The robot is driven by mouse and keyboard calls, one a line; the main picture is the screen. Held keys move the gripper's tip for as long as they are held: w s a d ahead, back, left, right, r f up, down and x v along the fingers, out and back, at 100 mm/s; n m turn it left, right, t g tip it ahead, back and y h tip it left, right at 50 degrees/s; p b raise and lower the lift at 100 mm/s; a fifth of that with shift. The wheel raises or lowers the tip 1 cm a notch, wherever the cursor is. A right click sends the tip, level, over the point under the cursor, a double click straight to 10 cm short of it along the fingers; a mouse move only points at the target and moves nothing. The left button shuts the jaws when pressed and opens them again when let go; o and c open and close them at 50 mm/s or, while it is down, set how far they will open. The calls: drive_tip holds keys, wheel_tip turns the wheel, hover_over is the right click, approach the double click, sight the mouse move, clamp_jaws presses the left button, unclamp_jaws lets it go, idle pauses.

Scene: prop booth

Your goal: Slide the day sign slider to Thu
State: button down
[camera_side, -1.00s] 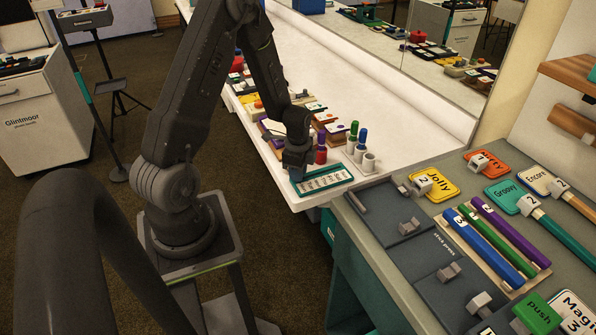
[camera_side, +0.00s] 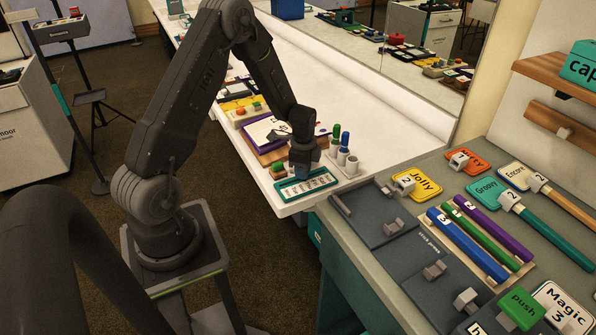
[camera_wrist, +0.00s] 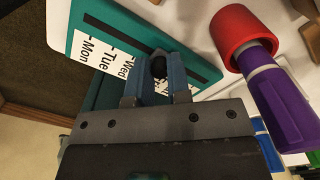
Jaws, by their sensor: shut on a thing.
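The day sign (camera_side: 321,187) is a teal-framed board with a white strip of day labels, lying near the front end of the white counter. In the wrist view, the sign (camera_wrist: 85,18) shows Mon, Tue and Wed; labels beyond are hidden by my fingers. The slider's dark knob (camera_wrist: 158,66) sits in a slot beside the labels, just past Wed; I cannot tell exactly which day it marks. My gripper (camera_wrist: 160,84) has its blue fingers shut on the knob. In the side view, my gripper (camera_side: 302,172) is over the middle of the sign and hides the knob.
A holder with cups and markers (camera_side: 347,162) is just right of my gripper. A purple-edged board (camera_side: 262,130) lies behind it. The counter's front edge is close.

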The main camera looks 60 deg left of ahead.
drive_tip(key=c, duration=1.1)
unclamp_jaws()
drive_tip(key=shift+o, duration=0.2)
drive_tip(key=shift+r, duration=0.1)
wheel_tip(320, 180, up, 14)
drive_tip(key=shift+f, duration=0.2)
